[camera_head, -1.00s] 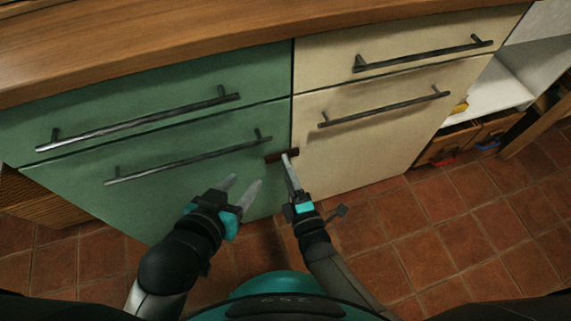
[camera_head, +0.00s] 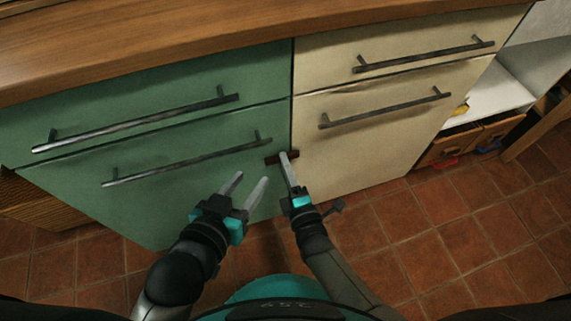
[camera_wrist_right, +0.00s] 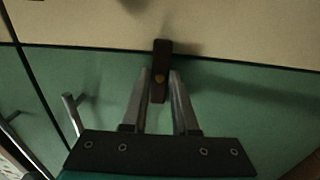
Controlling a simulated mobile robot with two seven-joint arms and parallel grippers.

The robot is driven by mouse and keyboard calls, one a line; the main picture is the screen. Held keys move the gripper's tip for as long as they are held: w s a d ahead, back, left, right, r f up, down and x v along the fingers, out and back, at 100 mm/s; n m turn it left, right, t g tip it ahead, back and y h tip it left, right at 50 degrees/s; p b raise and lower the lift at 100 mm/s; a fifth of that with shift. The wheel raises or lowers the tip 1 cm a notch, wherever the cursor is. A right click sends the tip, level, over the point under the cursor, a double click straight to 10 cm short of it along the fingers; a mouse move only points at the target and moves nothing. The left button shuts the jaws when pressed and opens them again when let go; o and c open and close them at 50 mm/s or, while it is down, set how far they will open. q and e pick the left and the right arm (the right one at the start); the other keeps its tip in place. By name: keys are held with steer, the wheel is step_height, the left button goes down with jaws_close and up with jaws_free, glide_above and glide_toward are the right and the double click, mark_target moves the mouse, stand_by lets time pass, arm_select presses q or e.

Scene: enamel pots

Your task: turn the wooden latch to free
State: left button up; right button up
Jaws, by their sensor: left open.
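The wooden latch (camera_head: 271,160) is a small dark brown bar across the seam between the green door (camera_head: 150,205) and the cream door (camera_head: 350,150). It lies nearly level in the head view. My left gripper (camera_head: 251,179) is open and empty, in front of the green door.
Long bar handles cross the green and cream fronts, including the lower green handle (camera_head: 190,163) near my left gripper. A wooden worktop (camera_head: 200,40) runs above. An open shelf with wooden crates (camera_head: 445,149) stands at the right. The tiled floor (camera_head: 440,235) is clear.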

jaws_close()
arm_select(q)
steer(key=shift+f, duration=0.1)
arm_select(e)
steer(key=shift+m, duration=0.4)
arm_select(q)
steer(key=shift+a+g, duration=0.5)
steer(key=shift+a, duration=0.05)
arm_select(e)
steer(key=m, duration=1.6)
steer(key=shift+m, duration=0.7)
arm_select(q)
steer(key=shift+f, duration=0.1)
steer(key=shift+d, duration=0.1)
arm_select(e)
steer(key=o, duration=0.6)
jaws_free()
steer(key=shift+c, duration=0.2)
